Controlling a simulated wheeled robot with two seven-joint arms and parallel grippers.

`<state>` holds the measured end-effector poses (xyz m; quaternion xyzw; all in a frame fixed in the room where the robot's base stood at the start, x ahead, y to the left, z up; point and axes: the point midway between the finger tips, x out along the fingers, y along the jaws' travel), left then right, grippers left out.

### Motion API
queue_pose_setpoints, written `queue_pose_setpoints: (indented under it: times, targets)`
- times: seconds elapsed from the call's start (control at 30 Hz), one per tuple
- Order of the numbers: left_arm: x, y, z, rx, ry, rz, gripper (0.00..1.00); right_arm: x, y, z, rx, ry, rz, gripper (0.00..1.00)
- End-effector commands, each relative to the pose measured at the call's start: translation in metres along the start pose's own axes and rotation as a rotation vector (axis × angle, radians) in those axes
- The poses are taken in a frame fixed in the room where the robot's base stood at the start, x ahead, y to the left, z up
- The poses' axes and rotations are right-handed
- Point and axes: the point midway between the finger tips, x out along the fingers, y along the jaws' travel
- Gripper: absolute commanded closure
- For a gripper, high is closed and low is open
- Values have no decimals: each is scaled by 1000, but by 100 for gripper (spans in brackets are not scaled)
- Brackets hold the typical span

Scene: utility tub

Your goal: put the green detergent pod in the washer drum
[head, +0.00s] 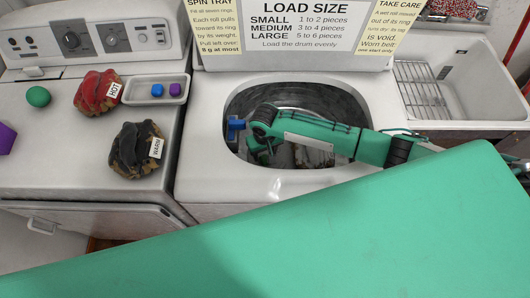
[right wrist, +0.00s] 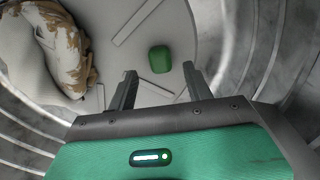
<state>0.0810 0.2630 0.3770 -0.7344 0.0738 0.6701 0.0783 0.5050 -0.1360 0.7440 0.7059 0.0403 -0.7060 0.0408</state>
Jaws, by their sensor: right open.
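The washer drum (head: 325,97) is open at the top, and my right arm reaches into it from the right. My right gripper (right wrist: 159,72) is down inside the drum, with its two fingers apart and nothing between them. In the right wrist view the green detergent pod (right wrist: 159,59) lies on the pale drum floor just beyond the fingertips, apart from both fingers. The head view does not clearly show the pod, as my arm covers part of the drum. My left gripper is in no view.
A cloth with brown patches (right wrist: 50,48) lies in the drum, left of the pod. A small tray (head: 137,91) on the left machine holds a blue and a purple pod. A red HOT bundle (head: 92,92), dark WARM bundle (head: 135,152) and green ball (head: 38,96) sit nearby.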

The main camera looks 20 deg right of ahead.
Motion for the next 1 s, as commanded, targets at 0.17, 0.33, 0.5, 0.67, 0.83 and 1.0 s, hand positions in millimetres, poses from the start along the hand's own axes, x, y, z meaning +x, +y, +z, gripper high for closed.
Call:
queue_pose_setpoints:
  times: [0.17, 0.33, 0.5, 0.67, 0.83, 1.0]
  targets:
    - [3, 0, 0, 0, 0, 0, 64, -35, 0, 0, 0, 4, -2, 48]
    - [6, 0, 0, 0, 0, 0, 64, -74, 0, -1, 0, 4, -2, 48]
    - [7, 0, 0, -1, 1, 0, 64, -104, 0, -1, 1, 2, -1, 48]
    - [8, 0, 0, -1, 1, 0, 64, -118, 0, 0, 1, 0, -1, 48]
    - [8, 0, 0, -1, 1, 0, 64, -122, 0, 0, 1, -1, 0, 48]
    - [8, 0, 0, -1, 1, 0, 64, -122, 0, 0, 2, -1, 0, 48]
